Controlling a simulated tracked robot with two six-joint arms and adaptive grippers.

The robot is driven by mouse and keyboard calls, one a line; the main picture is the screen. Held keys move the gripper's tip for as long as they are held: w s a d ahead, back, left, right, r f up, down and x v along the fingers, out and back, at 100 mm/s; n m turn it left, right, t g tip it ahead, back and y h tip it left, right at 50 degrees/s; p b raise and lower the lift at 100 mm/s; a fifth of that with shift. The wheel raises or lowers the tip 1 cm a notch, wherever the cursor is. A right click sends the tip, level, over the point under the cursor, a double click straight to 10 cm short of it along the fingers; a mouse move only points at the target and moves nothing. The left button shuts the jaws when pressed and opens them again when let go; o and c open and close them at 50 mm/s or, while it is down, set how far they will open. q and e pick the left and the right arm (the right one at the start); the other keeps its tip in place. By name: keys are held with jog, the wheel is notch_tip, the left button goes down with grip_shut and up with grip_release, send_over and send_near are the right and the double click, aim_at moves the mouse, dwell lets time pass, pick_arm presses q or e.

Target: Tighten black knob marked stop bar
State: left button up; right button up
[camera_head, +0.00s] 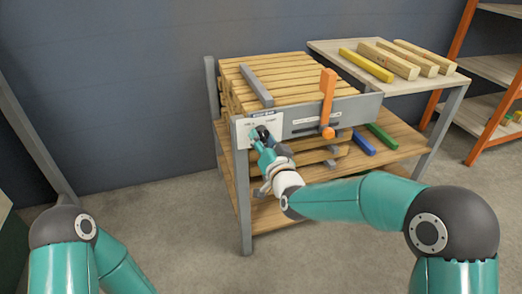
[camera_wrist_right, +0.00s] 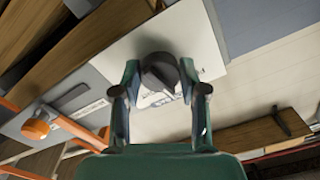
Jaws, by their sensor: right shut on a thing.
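The black knob (camera_wrist_right: 159,72) sits on a pale label plate (camera_head: 242,129) at the front left of the wooden-topped stand. In the head view the knob (camera_head: 262,131) is partly covered by my right gripper (camera_head: 262,142). In the right wrist view my right gripper (camera_wrist_right: 160,95) has one finger on each side of the knob and is shut on it. The lettering on the plate is too small to read in full. My left arm shows at the lower left of the head view, but its gripper is out of the frame.
An orange lever (camera_head: 327,98) stands upright on the grey front rail, right of the knob. A grey bar (camera_head: 257,86) lies across the wooden slats (camera_head: 290,75). Blue (camera_head: 363,143) and green (camera_head: 382,136) bars lie on the lower shelf. A side table (camera_head: 335,50) holds several wood pieces.

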jog(key=shift+s+a+f+m+b, duration=0.1)
jog(key=shift+m+b, duration=0.9)
jog(key=shift+m, duration=1.8)
jog(key=shift+f+m+b, duration=0.1)
jog(key=shift+m+b, duration=0.85)
jog(key=shift+m, duration=1.85)
jog(key=o, duration=1.1)
jog(key=shift+o, duration=0.2)
jog(key=shift+r, duration=0.2)
